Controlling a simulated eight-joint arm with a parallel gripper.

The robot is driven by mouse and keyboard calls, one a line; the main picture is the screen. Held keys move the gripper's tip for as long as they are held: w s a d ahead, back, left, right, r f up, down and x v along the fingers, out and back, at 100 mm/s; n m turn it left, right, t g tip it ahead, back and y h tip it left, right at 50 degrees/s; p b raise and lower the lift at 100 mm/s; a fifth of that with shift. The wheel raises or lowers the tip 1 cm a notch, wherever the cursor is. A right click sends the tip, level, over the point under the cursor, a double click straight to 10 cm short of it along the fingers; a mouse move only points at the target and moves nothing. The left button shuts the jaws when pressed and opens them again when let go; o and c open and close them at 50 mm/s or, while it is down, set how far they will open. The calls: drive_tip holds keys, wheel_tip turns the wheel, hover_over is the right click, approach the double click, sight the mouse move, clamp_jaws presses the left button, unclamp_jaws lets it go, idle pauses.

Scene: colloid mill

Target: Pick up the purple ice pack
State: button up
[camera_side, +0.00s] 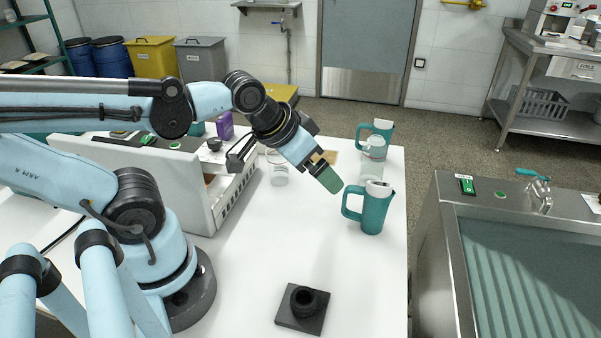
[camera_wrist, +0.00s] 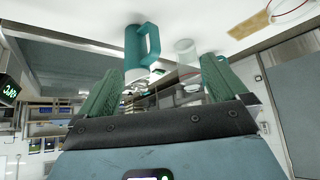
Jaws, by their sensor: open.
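A small purple object (camera_side: 225,125), which I take to be the purple ice pack, shows in the side view. It stands behind the white machine, at the far left of the white table, and is partly hidden. My gripper (camera_side: 330,180) is well to the right of it, above the table near a teal pitcher, pointing down and right. In the wrist view my gripper (camera_wrist: 163,66) has its two green fingers spread apart with nothing held between them. The purple object does not show in the wrist view.
A teal pitcher (camera_side: 374,211) stands close right of my gripper; another teal pitcher (camera_side: 385,128) stands behind it, near a clear container (camera_side: 371,165). A glass beaker (camera_side: 277,168) stands beside the white machine (camera_side: 185,180). A black ringed block (camera_side: 303,309) lies in front. The middle table is clear.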

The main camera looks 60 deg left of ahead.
drive_tip(key=w+a+r+m+g+y, duration=0.1)
drive_tip(key=w+a+m+g+y, duration=0.25)
drive_tip(key=a, duration=0.75)
drive_tip(key=w+a+r+m+g+y, duration=0.1)
drive_tip(key=w+a+m+g+y, duration=0.3)
drive_tip(key=a, duration=0.6)
drive_tip(key=m+g+y, duration=0.1)
drive_tip(key=g+y, duration=0.1)
drive_tip(key=g, duration=0.8)
approach(229, 118)
drive_tip(key=s+a, duration=0.1)
drive_tip(key=s, duration=0.1)
drive_tip(key=shift+t, duration=0.25)
drive_tip(key=x, duration=0.6)
drive_tip(key=shift+a+f, duration=0.15)
drive_tip(key=shift+f, duration=0.1)
drive_tip(key=shift+d+x, duration=0.2)
drive_tip(key=shift+x, duration=2.4)
drive_tip(key=shift+d+f, duration=0.1)
drive_tip(key=c, duration=1)
